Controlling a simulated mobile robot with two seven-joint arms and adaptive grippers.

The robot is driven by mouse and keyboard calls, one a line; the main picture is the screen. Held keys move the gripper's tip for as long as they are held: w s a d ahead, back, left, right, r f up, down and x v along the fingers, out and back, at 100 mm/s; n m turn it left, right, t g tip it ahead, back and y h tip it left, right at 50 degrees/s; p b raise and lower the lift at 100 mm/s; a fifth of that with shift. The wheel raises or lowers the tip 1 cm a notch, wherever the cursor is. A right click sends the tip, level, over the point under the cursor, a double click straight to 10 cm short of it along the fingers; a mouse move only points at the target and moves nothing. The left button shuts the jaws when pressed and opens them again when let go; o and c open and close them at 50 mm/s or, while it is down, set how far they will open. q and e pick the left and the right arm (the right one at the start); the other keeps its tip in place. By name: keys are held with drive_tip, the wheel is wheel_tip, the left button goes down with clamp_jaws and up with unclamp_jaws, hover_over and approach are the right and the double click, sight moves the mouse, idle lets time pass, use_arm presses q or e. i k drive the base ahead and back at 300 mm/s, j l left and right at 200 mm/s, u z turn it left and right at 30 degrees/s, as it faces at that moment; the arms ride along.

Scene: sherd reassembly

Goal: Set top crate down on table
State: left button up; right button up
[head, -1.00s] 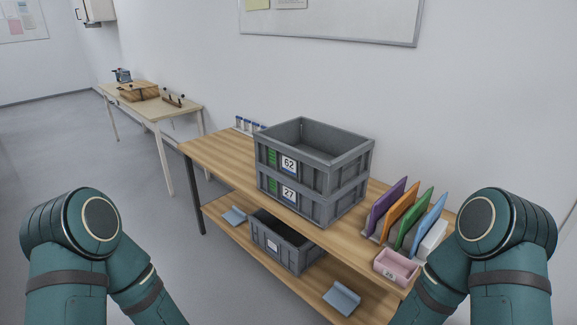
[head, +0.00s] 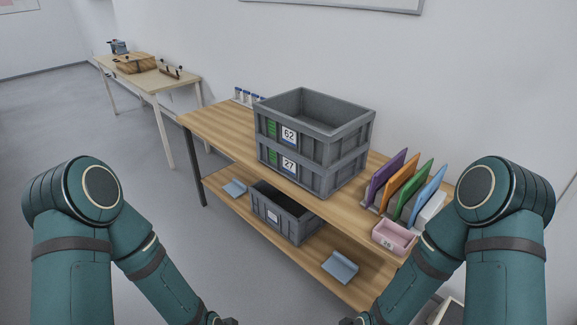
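The top crate (head: 326,122), grey and labelled 62, sits stacked on a second grey crate (head: 322,172) labelled 27. The lower crate stands on the wooden table (head: 215,127). Both are upright, and the top crate looks empty as far as I can see inside. My two arms come in from the bottom left and bottom right, well in front of the crates and not touching them.
Colored folders (head: 405,187) and a pink bin (head: 393,237) stand right of the crates. White-and-blue vials (head: 247,97) stand at the back left. The tabletop left of the crates is clear. A third grey crate (head: 284,212) sits on the lower shelf.

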sight(232, 125)
drive_tip(key=i+j+z, duration=0.15)
drive_tip(key=z, duration=0.2)
drive_tip(key=i+j+z, duration=0.1)
drive_tip(key=z, duration=0.25)
drive_tip(key=i+j+z, duration=0.1)
drive_tip(key=j+z, duration=0.25)
drive_tip(key=i+j+z, duration=0.2)
drive_tip(key=j, duration=0.2)
drive_tip(key=j+z, duration=0.15)
drive_tip(key=j, duration=0.25)
drive_tip(key=i+j, duration=0.1)
drive_tip(key=j, duration=0.4)
drive_tip(key=i+j+z, duration=0.1)
drive_tip(key=j, duration=0.4)
